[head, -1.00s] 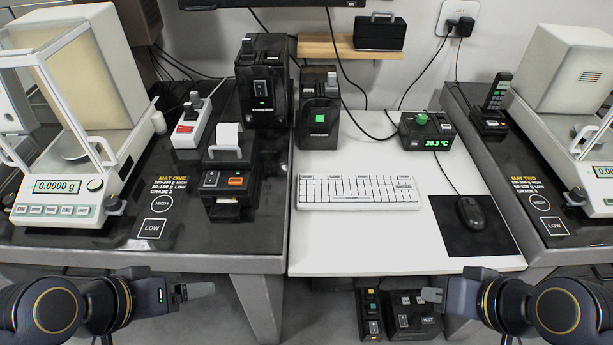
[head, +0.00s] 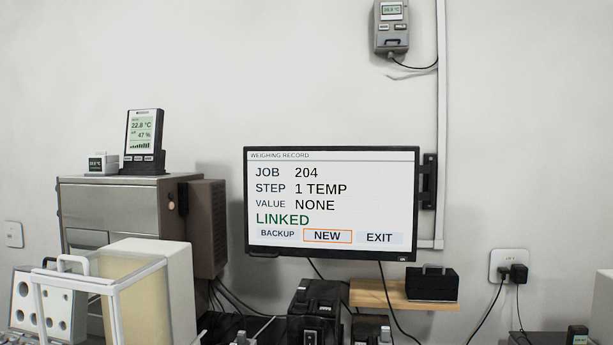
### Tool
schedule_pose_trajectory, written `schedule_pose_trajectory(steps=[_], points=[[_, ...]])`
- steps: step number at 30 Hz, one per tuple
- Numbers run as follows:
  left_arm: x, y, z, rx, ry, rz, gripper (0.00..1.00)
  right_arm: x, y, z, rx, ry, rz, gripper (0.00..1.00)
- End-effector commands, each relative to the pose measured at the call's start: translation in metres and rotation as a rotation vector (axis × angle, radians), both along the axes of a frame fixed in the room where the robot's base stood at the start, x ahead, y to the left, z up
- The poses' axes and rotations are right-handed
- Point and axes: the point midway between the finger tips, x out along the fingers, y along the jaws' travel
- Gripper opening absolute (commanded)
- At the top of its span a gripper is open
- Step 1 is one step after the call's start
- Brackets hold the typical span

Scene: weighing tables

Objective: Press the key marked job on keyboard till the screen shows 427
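The screen (head: 332,205) is on the wall in the middle of the head view. It reads WEIGHING RECORD, JOB 204, STEP 1 TEMP, VALUE NONE and LINKED in green. Along its bottom are BACKUP, NEW and EXIT, with an orange frame around NEW. The keyboard and its job key are out of view below the picture now. Neither of my grippers is in view now.
A wooden shelf (head: 375,297) with a black case (head: 432,284) on it is below the screen. A black device (head: 316,308) stands at the bottom middle. A glass-sided balance (head: 125,300) is at lower left, and a metal cabinet (head: 118,212) stands behind it. A socket (head: 508,262) is at right.

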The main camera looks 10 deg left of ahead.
Motion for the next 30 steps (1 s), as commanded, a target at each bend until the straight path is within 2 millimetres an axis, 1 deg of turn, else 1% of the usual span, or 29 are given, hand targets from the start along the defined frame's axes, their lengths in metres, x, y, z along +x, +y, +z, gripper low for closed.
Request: schedule_pose_trajectory(steps=[8,11,27,30], points=[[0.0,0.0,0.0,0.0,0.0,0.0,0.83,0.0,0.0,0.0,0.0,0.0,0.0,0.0],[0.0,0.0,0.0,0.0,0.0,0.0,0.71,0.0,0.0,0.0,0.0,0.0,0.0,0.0],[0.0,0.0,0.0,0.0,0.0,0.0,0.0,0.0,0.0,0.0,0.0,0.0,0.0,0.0],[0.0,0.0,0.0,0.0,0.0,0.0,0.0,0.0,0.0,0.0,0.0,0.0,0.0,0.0]])
